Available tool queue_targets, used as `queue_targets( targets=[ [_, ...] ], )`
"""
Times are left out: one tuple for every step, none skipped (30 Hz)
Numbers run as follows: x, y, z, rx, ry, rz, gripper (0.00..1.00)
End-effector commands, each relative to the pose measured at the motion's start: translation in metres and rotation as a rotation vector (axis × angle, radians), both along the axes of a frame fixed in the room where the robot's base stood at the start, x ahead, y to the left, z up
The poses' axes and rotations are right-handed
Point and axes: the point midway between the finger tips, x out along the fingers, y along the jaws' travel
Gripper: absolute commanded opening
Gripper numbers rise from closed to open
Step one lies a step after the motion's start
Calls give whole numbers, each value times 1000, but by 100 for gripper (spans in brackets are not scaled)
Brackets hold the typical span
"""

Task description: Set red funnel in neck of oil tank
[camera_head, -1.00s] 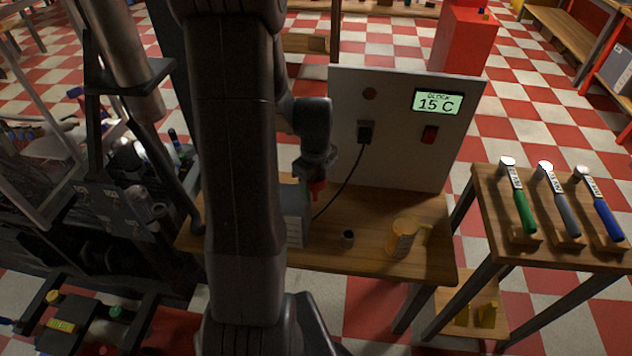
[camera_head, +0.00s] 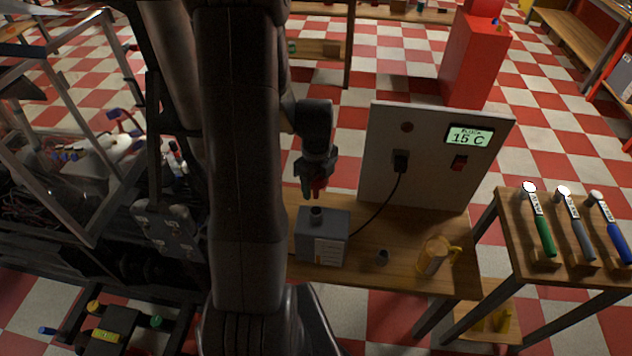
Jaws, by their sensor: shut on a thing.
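The oil tank (camera_head: 308,245) is a grey box with a pale label on its front. It stands on the wooden bench, just right of my dark arm. Its short dark neck (camera_head: 316,213) sticks up from the top. My gripper (camera_head: 316,188) points down above the neck and is shut on the red funnel (camera_head: 319,184). Only a small red patch of the funnel shows between the dark fingers. A small gap seems to lie between the fingertips and the neck. The funnel's spout cannot be made out.
A small dark cap (camera_head: 382,258) and a yellow jug (camera_head: 432,258) stand on the bench (camera_head: 405,278) right of the tank. Behind rises a pale panel (camera_head: 430,165) with a "15 C" display (camera_head: 469,136) and a black cable. A side table (camera_head: 512,225) holds hammer-like tools.

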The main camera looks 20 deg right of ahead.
Motion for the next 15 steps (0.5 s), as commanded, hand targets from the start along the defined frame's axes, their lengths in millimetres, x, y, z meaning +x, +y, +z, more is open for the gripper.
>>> queue_targets(
  targets=[
    [0,0,0,0,0,0,32],
    [0,0,0,0,0,0,32],
    [0,0,0,0,0,0,32],
    [0,0,0,0,0,0,32],
    [0,0,0,0,0,0,32],
    [0,0,0,0,0,0,32],
    [0,0,-1,0,0,0,32],
    [0,0,-1,0,0,0,32],
    [0,0,-2,0,0,0,32],
    [0,0,-4,0,0,0,32],
    [0,0,-5,0,0,0,32],
    [0,0,-8,1,0,0,32],
    [0,0,-10,1,0,0,32],
    [0,0,-13,1,0,0,32],
    [0,0,-16,1,0,0,32]
  ],
)
